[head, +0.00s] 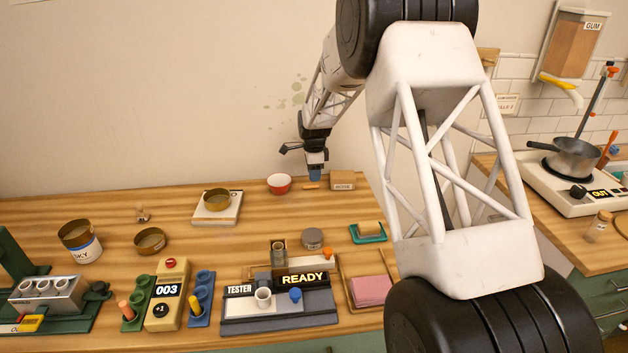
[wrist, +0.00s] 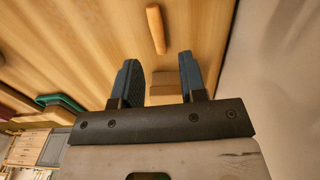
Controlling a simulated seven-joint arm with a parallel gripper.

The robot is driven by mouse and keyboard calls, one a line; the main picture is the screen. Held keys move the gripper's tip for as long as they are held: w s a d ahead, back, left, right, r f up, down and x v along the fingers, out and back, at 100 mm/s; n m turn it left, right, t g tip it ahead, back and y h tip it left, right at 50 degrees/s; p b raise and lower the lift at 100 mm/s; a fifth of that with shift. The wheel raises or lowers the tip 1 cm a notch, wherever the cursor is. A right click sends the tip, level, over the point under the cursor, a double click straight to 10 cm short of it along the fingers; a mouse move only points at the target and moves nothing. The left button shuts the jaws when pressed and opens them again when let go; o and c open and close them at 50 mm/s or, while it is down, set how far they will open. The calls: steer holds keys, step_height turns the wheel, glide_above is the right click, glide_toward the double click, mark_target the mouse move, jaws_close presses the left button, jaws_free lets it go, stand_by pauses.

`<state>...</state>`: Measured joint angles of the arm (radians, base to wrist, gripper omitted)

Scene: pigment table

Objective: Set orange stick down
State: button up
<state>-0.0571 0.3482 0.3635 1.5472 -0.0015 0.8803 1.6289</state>
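The orange stick (head: 311,186) lies on the wooden table near its back edge, between the red bowl and a small brown box. In the wrist view the stick (wrist: 156,29) lies on the wood beyond my fingertips, apart from both fingers. My gripper (head: 315,175) is just above and behind the stick in the head view. The wrist view shows its two blue fingers (wrist: 158,60) spread wide with nothing held between them.
The red bowl (head: 279,184) stands left of the stick and the small brown box (head: 342,181) right of it. A scale with a brass pan (head: 216,200) is farther left. The green tray (head: 369,232) is nearer the front. Bare wood lies in front of the stick.

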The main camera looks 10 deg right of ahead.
mark_target(315, 187)
step_height(315, 187, up, 8)
stand_by(0.5)
steer(key=shift+s+r, duration=0.1)
stand_by(0.5)
steer(key=s+d+r+n, duration=0.1)
steer(key=s+r+n, duration=0.3)
steer(key=s, duration=0.6)
steer(key=s+d+r+n+t, duration=0.1)
steer(key=s+r+n, duration=0.1)
steer(key=s+r, duration=0.55)
steer(key=s+d+r+n, duration=0.2)
steer(key=s+r+n, duration=0.15)
steer(key=s, duration=0.75)
steer(key=s+d+f+n+t, duration=0.1)
steer(key=s+n, duration=0.7)
steer(key=s, duration=2.2)
steer(key=shift+s+d+f+t, duration=0.2)
steer(key=shift+f+t, duration=0.1)
steer(key=shift+f, duration=0.35)
